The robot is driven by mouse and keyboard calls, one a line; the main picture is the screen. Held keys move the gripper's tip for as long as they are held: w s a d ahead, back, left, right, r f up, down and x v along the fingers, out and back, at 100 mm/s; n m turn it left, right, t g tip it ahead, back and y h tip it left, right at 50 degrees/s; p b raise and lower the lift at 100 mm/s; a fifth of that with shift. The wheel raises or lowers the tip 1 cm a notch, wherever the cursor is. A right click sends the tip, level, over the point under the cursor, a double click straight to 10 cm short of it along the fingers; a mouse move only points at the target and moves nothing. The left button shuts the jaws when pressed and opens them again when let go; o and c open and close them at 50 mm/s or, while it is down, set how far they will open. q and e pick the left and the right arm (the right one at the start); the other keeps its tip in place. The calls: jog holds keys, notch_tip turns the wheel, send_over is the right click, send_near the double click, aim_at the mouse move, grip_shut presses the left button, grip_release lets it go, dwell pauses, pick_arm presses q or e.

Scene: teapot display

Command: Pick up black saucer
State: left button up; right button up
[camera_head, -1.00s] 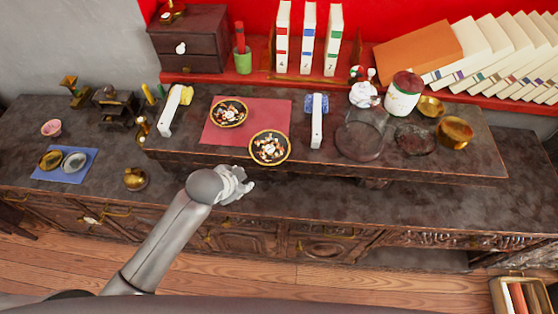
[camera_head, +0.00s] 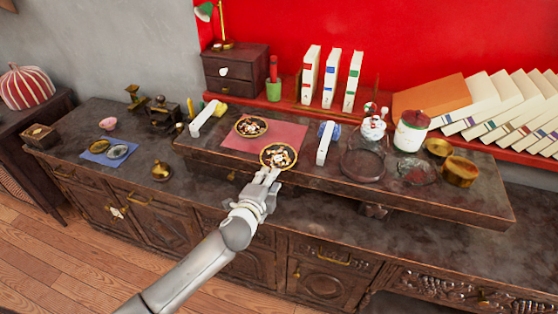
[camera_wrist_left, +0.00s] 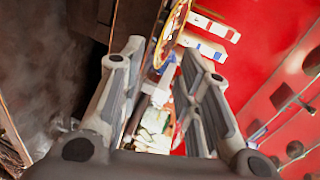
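Two round black saucers with gold rims and mottled contents lie at the red mat (camera_head: 232,141) on the raised shelf in the head view. The nearer saucer (camera_head: 266,152) is at the mat's front edge, and the farther saucer (camera_head: 240,123) is behind it to the left. My left gripper (camera_head: 265,175) is at the nearer saucer's front rim. In the left wrist view its two fingers (camera_wrist_left: 163,58) are spread apart, with a gold saucer rim (camera_wrist_left: 169,32) just beyond and between the tips. I cannot tell whether they touch it. My right gripper is not in view.
White blocks (camera_head: 204,119) and (camera_head: 325,143) stand on either side of the mat. A brass pot (camera_head: 162,171) sits on the lower counter, which is clear in front.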

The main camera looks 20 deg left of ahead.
aim_at(280, 168)
pick_arm(q)
jog(key=shift+w+d+f, duration=0.1)
jog(key=shift+w+d, duration=0.1)
jog(key=shift+w, duration=0.35)
jog(key=shift+w+d+f, duration=0.1)
jog(key=shift+w+d, duration=0.05)
jog(key=shift+w, duration=0.4)
jog(key=x, duration=0.3)
jog(key=shift+s+d, duration=0.1)
jog(key=shift+w+f, duration=0.3)
jog(key=shift+w, duration=0.3)
jog(key=c, duration=0.6)
grip_shut()
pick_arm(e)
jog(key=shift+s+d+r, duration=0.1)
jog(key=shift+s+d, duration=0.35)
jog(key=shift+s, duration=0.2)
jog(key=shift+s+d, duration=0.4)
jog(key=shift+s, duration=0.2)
